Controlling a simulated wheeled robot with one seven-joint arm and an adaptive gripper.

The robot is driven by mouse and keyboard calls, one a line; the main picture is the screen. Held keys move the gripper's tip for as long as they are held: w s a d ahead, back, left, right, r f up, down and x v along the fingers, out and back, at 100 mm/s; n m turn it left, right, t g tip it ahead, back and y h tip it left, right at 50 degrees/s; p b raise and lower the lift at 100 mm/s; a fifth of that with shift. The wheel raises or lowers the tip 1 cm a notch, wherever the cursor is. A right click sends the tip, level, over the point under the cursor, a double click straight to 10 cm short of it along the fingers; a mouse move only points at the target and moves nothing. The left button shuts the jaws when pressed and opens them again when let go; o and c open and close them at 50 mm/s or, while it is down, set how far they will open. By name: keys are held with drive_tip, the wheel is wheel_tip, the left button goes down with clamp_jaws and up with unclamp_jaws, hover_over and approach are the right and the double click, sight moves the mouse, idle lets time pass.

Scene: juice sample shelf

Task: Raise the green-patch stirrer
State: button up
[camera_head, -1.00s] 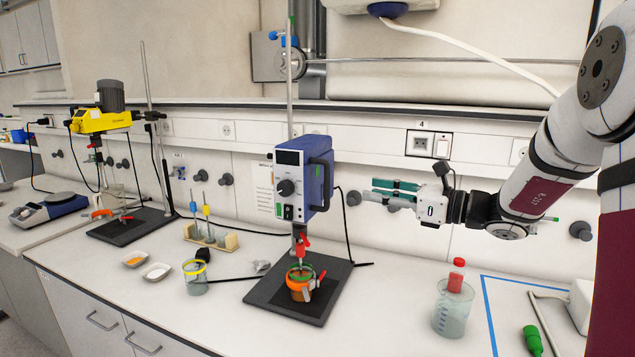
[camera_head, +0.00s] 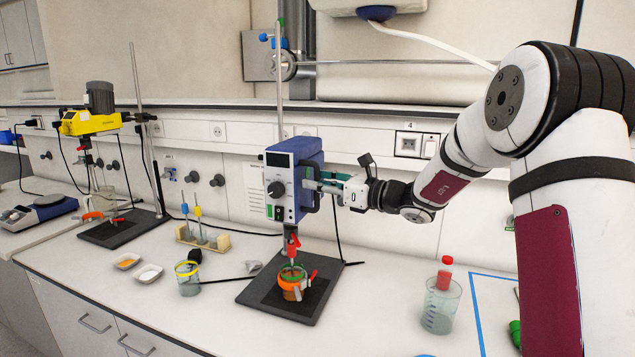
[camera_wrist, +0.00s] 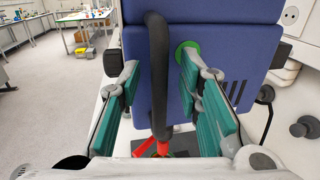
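The green-patch stirrer (camera_head: 281,165) is a blue box with a grey front, mounted on a vertical rod. A small green patch (camera_head: 278,213) shows low on its front. In the wrist view the stirrer's blue side (camera_wrist: 240,50) fills the middle, with a green ring (camera_wrist: 186,50) on it. Its black handle (camera_wrist: 157,85) stands upright between my fingers. My gripper (camera_head: 322,181) is at the stirrer's right side. In the wrist view my gripper (camera_wrist: 159,62) is open, one teal-padded finger each side of the handle, with gaps beside it.
Below the stirrer an orange-banded vessel (camera_head: 292,284) stands on a black base plate (camera_head: 262,296), with a red clamp (camera_head: 291,245) above. A yellow stirrer (camera_head: 90,122) stands at left. A beaker with a red-capped bottle (camera_head: 441,305) stands at right.

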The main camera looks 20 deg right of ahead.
drive_tip(key=shift+w+a, duration=0.2)
clamp_jaws()
